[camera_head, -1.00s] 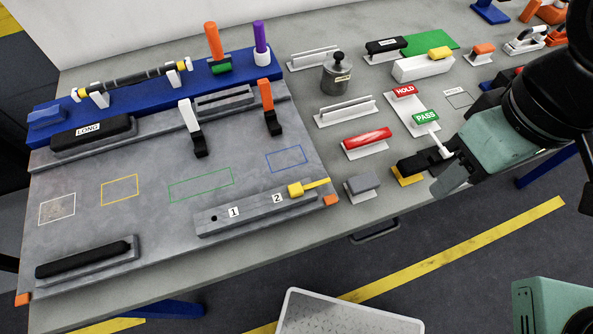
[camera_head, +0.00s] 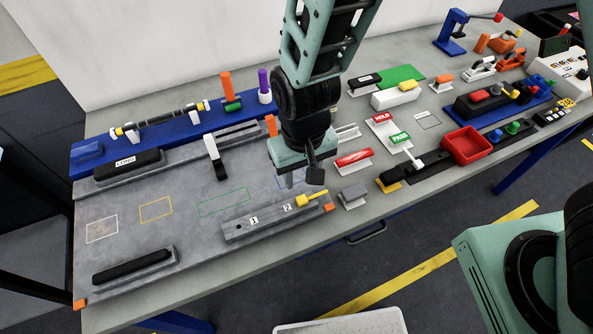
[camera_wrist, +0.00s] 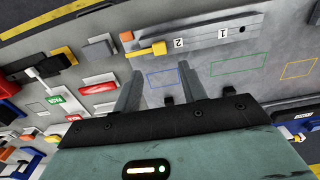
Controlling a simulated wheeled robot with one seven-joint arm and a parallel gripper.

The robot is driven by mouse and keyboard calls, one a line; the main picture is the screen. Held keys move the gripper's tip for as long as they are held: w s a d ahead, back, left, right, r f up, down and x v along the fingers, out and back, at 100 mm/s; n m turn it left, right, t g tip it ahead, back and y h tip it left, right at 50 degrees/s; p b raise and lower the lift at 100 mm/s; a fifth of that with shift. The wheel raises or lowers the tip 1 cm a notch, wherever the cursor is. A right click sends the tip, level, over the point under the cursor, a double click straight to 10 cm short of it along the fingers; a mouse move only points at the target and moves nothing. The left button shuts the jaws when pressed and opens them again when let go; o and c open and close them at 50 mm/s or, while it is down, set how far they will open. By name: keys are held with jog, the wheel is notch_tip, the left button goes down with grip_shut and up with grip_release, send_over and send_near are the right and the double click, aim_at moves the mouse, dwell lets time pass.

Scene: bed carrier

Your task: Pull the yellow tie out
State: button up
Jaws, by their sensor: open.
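The yellow tie (camera_head: 313,198) has a square head and a flat tail. It lies at the right end of a grey bar (camera_head: 262,222) marked 1 and 2, next to label 2, its tail pointing right. In the wrist view the tie (camera_wrist: 150,49) is beyond my fingertips, slightly left of the gap between them. My gripper (camera_wrist: 164,80) is open and empty, above the board near the blue outlined rectangle. In the head view my gripper (camera_head: 300,180) hangs just behind the bar, and its fingers are partly hidden by the wrist.
An orange clamp (camera_head: 271,125) and a white clamp (camera_head: 215,157) stand behind the bar. A grey block (camera_head: 352,194) and a red-handled piece (camera_head: 354,158) lie to the right.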

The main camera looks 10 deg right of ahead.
aim_at(302, 200)
jog(key=shift+f+b, duration=2.85)
jog(key=shift+f, duration=0.3)
jog(key=shift+f+b, duration=0.6)
jog(key=shift+f, duration=0.5)
jog(key=shift+s, duration=0.1)
jog(key=shift+c, duration=0.5)
grip_shut()
jog(key=shift+s+f, duration=0.1)
jog(key=shift+r+p, duration=0.6)
jog(key=shift+r+p, duration=2)
